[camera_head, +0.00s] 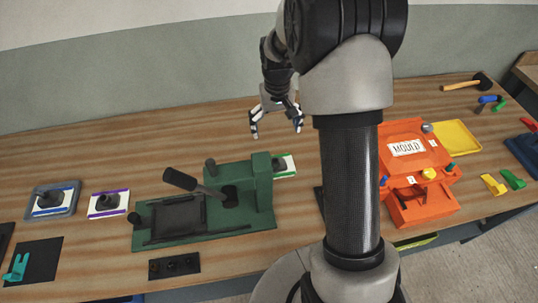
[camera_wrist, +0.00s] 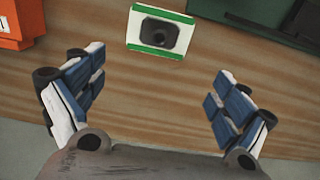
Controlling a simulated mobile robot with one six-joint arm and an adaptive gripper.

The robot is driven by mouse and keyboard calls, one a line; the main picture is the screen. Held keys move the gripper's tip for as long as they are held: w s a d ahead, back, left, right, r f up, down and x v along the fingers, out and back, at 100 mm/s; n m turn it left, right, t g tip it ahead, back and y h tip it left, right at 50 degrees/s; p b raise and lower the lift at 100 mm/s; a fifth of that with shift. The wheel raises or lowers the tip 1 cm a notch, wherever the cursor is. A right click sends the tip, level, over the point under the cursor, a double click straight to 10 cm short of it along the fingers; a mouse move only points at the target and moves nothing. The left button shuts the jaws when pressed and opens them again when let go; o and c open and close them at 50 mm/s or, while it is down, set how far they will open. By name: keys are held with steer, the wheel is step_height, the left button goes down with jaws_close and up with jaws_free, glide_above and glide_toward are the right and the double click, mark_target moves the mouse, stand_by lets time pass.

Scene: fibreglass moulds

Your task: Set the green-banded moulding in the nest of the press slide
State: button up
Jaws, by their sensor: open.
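The green-banded moulding (camera_head: 288,166) is a white plate with green edge bands and a dark knob. It lies on the bench by the right end of the green press (camera_head: 262,190), partly hidden by it in the head view. It shows whole in the wrist view (camera_wrist: 160,33), ahead of the fingertips. The press slide (camera_head: 178,215) is a dark plate at the left of the press, and its nest looks empty. My gripper (camera_head: 276,120) is open and empty, above the bench behind the moulding; its spread fingers also show in the wrist view (camera_wrist: 158,85).
Purple-banded (camera_head: 108,204) and blue-banded (camera_head: 50,200) mouldings lie at the left. The press's lever (camera_head: 185,182) sticks up over the slide. An orange mould (camera_head: 405,160) and a yellow tray (camera_head: 457,138) stand at the right. The bench behind the press is clear.

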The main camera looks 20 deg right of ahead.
mark_target(275, 160)
step_height(275, 160, down, 18)
steer(key=b, duration=0.4)
steer(key=shift+d+b, duration=0.1)
steer(key=shift+b, duration=0.2)
steer(key=shift+r, duration=0.1)
steer(key=c, duration=1.5)
steer(key=shift+r, duration=0.15)
step_height(275, 160, up, 20)
steer(key=p, duration=0.4)
steer(key=shift+p, duration=0.35)
steer(key=shift+c, duration=0.2)
